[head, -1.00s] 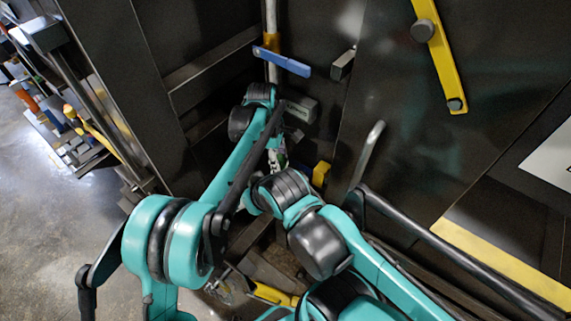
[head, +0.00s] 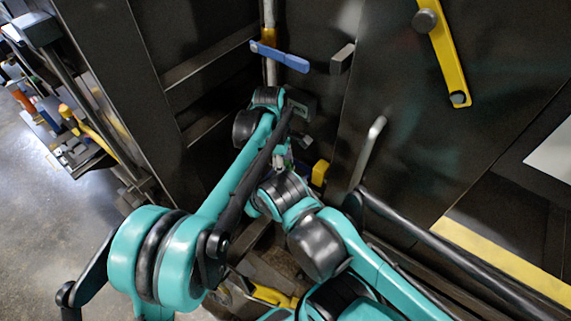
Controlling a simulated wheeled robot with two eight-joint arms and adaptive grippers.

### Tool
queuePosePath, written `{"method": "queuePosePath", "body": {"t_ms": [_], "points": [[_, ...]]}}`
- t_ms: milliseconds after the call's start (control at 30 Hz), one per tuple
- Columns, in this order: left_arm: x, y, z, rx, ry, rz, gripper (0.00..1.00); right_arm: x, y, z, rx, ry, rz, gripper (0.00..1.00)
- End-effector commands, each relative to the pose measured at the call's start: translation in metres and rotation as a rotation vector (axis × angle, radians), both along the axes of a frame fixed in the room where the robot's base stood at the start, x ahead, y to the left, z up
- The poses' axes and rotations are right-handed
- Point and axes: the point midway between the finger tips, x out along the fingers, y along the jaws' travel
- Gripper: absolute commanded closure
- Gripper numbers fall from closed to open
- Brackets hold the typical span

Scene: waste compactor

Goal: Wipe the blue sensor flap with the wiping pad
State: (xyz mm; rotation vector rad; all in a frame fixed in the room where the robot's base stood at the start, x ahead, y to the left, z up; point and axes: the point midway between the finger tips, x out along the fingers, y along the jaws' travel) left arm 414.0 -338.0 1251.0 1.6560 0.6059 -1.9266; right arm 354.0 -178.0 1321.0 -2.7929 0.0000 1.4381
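The blue sensor flap (head: 280,56) is a flat blue bar beside a vertical pipe at upper centre of the head view. My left arm reaches in from the lower left, and its dark wrist joints end a little below the flap, apart from it in the picture. Only small parts show near the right wrist's end, too small and covered to read the fingers. I cannot make out the wiping pad.
A grey block (head: 342,58) juts out right of the flap. A yellow bar (head: 446,60) is on the dark panel. A curved metal handle (head: 369,150) and a yellow block (head: 320,173) stand right of the arms. Open floor (head: 40,215) lies left.

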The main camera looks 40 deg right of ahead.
Motion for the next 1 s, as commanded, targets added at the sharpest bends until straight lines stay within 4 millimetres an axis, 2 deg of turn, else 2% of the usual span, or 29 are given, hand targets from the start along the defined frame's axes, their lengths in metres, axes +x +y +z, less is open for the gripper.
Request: {"method": "queuePosePath", "body": {"t_ms": [233, 667, 867, 1000], "points": [[0.004, 0.006, -0.002, 0.0, 0.0, 0.0, 0.82, 0.0, 0.0, -0.003, 0.0, 0.0, 0.0, 0.41], [0.038, 0.016, -0.005, 0.001, -0.001, 0.001, 0.82, 0.0, 0.0, -0.006, 0.0, 0.0, 0.0, 0.41], [0.036, 0.015, -0.003, 0.001, -0.002, 0.0, 0.82, 0.0, 0.0, -0.008, 0.0, 0.0, 0.0, 0.41], [0.027, 0.012, -0.004, 0.0, -0.002, -0.002, 0.82, 0.0, 0.0, -0.011, 0.0, 0.0, 0.0, 0.41]]}}
